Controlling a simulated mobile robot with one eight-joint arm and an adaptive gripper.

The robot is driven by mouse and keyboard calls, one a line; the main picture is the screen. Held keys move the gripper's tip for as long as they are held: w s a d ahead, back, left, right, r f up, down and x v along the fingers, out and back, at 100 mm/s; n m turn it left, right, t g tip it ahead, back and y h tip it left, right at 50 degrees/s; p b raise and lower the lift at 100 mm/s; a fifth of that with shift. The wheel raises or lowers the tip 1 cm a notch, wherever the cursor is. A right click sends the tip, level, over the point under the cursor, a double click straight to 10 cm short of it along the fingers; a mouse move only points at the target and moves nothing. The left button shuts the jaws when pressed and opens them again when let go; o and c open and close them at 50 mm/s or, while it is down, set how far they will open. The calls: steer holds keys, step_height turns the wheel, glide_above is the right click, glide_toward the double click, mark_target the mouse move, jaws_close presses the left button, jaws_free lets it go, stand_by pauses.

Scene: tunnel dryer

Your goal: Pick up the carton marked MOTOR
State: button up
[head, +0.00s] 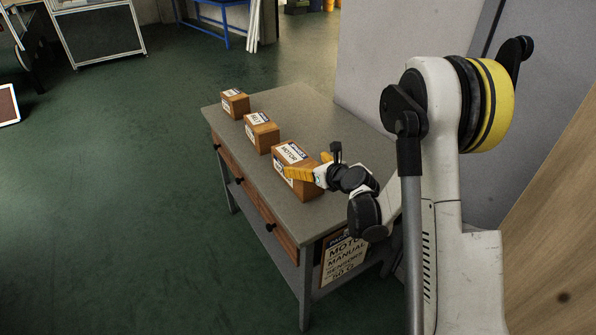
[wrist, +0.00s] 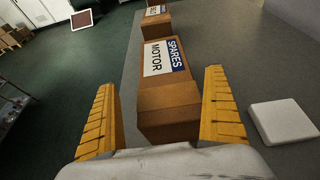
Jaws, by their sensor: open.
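The carton marked MOTOR (head: 290,153) is a brown box with a white and blue SPARES label, nearest of three on the grey table (head: 298,97). In the wrist view the carton (wrist: 168,98) lies between and ahead of the yellow fingers, its label reading sideways. My gripper (head: 305,165) is open at the carton's near end, and in the head view one finger overlaps the carton's side. In the wrist view my gripper (wrist: 158,82) has one finger on each side, with gaps to the carton. Whether the fingers reach down beside it is unclear.
Two smaller labelled cartons, the middle one (head: 261,132) and the far one (head: 234,103), stand in line beyond. A white square block (wrist: 284,121) lies on the table right of my gripper. A grey wall is behind.

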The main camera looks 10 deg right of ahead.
mark_target(297, 158)
steer(key=x, duration=0.2)
steer(key=b+x, duration=0.1)
steer(key=x, duration=0.1)
steer(key=b+x, duration=0.1)
steer(key=x, duration=0.1)
steer(key=shift+d, duration=0.25)
steer(key=shift+w, duration=0.4)
steer(key=c, duration=1.4)
steer(key=shift+r, duration=0.15)
